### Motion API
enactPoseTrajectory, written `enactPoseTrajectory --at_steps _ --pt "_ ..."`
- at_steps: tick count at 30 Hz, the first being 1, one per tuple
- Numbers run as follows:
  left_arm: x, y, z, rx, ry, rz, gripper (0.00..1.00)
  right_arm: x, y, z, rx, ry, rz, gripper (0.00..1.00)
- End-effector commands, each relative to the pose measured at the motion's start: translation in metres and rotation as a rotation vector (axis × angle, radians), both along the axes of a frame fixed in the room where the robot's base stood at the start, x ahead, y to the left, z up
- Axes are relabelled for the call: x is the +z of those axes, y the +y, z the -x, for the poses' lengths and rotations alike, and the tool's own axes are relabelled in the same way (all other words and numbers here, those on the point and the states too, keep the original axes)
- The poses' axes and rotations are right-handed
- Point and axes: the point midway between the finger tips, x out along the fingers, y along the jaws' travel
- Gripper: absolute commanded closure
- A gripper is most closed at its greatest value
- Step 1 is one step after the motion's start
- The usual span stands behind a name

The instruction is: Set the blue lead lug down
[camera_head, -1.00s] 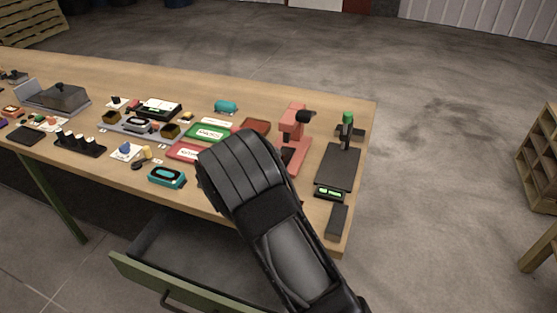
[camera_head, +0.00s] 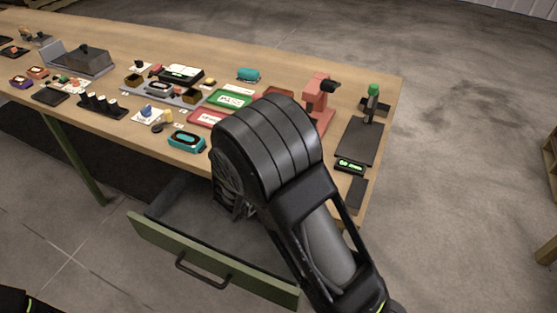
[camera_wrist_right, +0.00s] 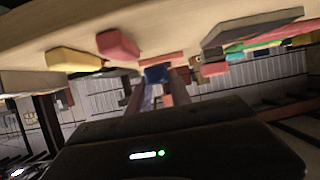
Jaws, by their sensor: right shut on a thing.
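In the right wrist view my right gripper (camera_wrist_right: 158,86) is shut on the blue lead lug (camera_wrist_right: 157,73), a small dark blue block between its fingertips. The tabletop and its objects fill the upper part of that tilted view. I cannot tell whether the lug touches anything. In the head view my right arm covers the front right of the table, and the right gripper and the lug are hidden behind it. My left gripper is not in view.
The wooden table (camera_head: 300,66) carries a green tray (camera_head: 236,98), a red tray (camera_head: 207,119), a teal-rimmed device (camera_head: 187,141), a red press (camera_head: 318,98) and a dark scale (camera_head: 359,141). An open drawer (camera_head: 208,262) juts out below the front edge.

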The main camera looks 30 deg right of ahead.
Motion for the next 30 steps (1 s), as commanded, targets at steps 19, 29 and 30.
enactPoseTrajectory --at_steps 19,29,30 --pt "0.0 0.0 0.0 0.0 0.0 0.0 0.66 0.006 0.022 -0.035 0.268 0.0 -0.001 1.0" --pt "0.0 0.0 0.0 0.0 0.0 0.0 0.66 -0.003 0.101 -0.059 0.773 0.002 -0.004 1.0" --pt "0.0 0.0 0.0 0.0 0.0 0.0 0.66 -0.004 0.11 -0.059 0.821 0.002 -0.003 1.0"
